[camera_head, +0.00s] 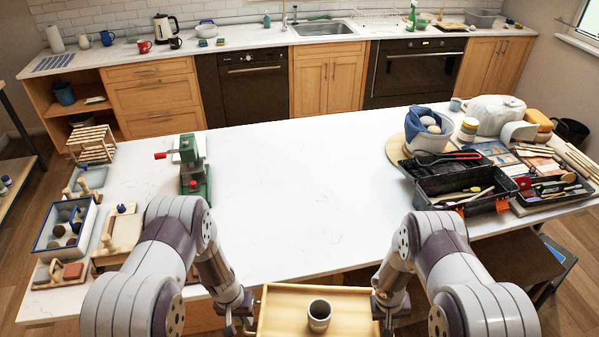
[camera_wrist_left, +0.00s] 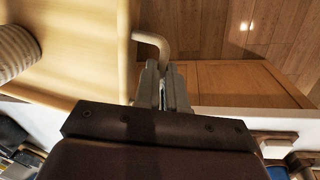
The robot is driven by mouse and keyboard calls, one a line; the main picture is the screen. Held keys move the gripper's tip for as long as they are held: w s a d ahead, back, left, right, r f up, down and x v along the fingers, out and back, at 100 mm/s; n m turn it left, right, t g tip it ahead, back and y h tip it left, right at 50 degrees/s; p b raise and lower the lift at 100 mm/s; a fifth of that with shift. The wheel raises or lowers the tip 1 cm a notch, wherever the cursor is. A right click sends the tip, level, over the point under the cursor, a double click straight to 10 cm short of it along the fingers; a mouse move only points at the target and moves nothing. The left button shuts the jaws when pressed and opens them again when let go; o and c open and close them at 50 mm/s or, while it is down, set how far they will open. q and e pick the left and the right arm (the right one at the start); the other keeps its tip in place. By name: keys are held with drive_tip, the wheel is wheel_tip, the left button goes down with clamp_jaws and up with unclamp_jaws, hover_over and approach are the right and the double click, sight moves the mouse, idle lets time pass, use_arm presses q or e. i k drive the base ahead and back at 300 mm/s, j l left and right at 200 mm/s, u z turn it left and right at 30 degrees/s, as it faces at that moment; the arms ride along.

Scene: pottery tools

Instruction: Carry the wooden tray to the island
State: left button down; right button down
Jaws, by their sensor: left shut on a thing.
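The wooden tray (camera_head: 278,318) is at the bottom centre of the head view, at the near edge of the white-topped island (camera_head: 290,200). A grey cup (camera_head: 319,315) stands upright on it. My left gripper (camera_head: 238,324) is at the tray's left side. In the left wrist view my left gripper (camera_wrist_left: 162,85) is shut on the tray's curved handle (camera_wrist_left: 155,42), beside the tray (camera_wrist_left: 75,60); part of the cup (camera_wrist_left: 14,52) shows at the left. My right gripper (camera_head: 386,318) is at the tray's right side; its fingers are too hidden to judge.
The island's middle is clear. A green clamp-like tool (camera_head: 192,168), a blue-rimmed bin (camera_head: 68,224) and a wooden rack (camera_head: 92,144) stand on the left. A black toolbox (camera_head: 458,184) and a bucket with a blue cloth (camera_head: 428,130) stand on the right.

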sight(316, 226)
drive_tip(key=i, duration=1.3)
